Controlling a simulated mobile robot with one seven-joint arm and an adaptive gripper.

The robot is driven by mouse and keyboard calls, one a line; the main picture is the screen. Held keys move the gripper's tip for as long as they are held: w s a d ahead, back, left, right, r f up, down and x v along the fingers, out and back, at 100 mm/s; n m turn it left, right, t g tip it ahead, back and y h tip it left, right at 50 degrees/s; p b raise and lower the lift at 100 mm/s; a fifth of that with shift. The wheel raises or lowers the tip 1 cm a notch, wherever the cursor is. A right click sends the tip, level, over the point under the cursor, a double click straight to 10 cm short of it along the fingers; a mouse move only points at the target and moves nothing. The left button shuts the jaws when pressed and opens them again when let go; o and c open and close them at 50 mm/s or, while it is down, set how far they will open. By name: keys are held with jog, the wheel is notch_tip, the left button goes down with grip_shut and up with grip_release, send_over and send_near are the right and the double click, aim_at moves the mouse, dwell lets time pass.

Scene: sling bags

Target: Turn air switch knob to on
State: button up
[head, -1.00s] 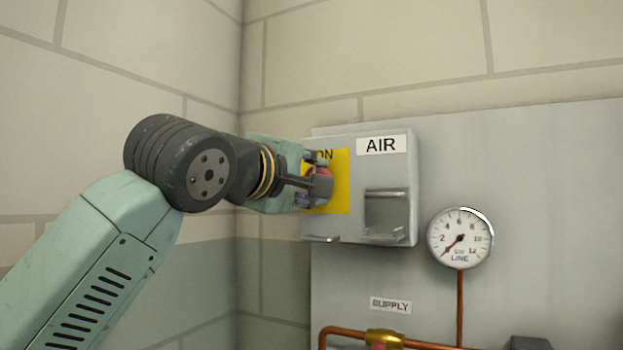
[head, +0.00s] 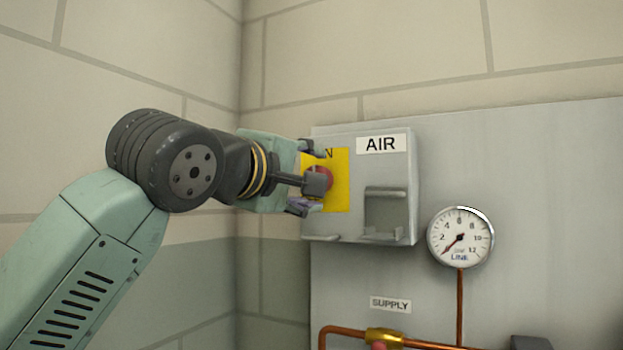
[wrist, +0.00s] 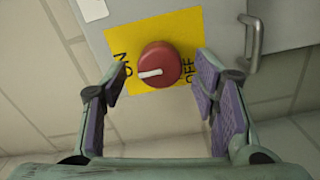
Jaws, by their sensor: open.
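The red round knob (wrist: 159,64) sits on a yellow plate (wrist: 180,25) on the grey AIR box (head: 340,225). In the wrist view its white mark points left, toward the ON label (wrist: 120,70); the OFF label (wrist: 188,72) is on the right. In the head view the knob (head: 325,178) is partly hidden behind a finger. My gripper (head: 311,178) is open in front of the plate, its fingers spread to either side of the knob.
A metal handle (head: 385,192) sticks out from the box right of the plate. The LINE gauge (head: 460,238) hangs to the right, its needle pointing lower left. Copper piping with a brass fitting (head: 384,337) runs below, under the SUPPLY label (head: 390,304). A wall corner is close on the left.

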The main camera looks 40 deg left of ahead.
jog(key=v, duration=0.6)
jog(key=shift+d, duration=0.1)
dwell(0.4)
